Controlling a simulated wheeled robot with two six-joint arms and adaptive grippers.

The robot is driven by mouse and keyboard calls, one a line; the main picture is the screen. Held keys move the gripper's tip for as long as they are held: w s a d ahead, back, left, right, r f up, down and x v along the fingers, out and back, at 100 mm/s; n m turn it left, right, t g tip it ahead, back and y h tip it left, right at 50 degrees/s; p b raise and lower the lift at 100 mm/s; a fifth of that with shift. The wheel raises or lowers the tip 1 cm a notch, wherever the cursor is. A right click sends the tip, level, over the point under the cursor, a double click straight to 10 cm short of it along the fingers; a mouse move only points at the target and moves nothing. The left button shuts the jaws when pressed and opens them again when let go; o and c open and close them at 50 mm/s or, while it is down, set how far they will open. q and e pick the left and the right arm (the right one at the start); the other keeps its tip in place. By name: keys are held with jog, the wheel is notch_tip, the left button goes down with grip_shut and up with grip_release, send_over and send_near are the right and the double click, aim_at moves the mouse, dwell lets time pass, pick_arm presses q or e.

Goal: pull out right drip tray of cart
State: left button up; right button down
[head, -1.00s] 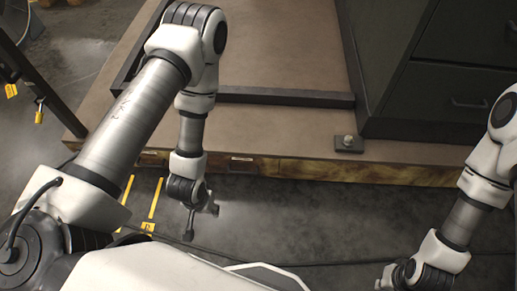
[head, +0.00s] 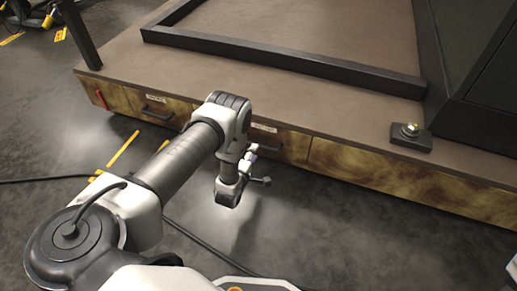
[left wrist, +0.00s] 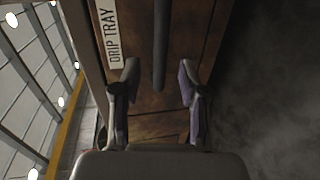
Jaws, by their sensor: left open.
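The right drip tray (head: 294,147) is a brown, stained drawer front in the cart's (head: 240,75) front edge. It looks shut, with a white label at its top. My left gripper (head: 257,168) is just in front of this tray, and its arm hides part of the tray front and the handle. In the left wrist view, the open fingers (left wrist: 158,78) point at a tray front with a "DRIP TRAY" label (left wrist: 109,30). A dark bar handle (left wrist: 160,45) lies in line with the gap between them. I cannot tell whether they touch it. My right gripper is out of view.
The left drip tray (head: 175,113), with a dark handle and a red tag beside it, is in the same edge. A black frame (head: 290,65) and a bolted foot plate (head: 400,138) stand on the cart top. A cable (head: 205,242) crosses the open floor.

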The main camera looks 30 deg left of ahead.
pick_arm(q)
jog(key=b+x, duration=0.1)
jog(key=x, duration=0.1)
jog(key=b+x, duration=0.1)
jog(key=x, duration=0.2)
jog(key=shift+f, duration=0.25)
jog(key=shift+w+a, duration=0.1)
jog(key=shift+w, duration=0.3)
jog(key=shift+r, duration=0.1)
grip_shut()
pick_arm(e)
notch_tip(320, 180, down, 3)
pick_arm(q)
jog(key=shift+s, duration=0.1)
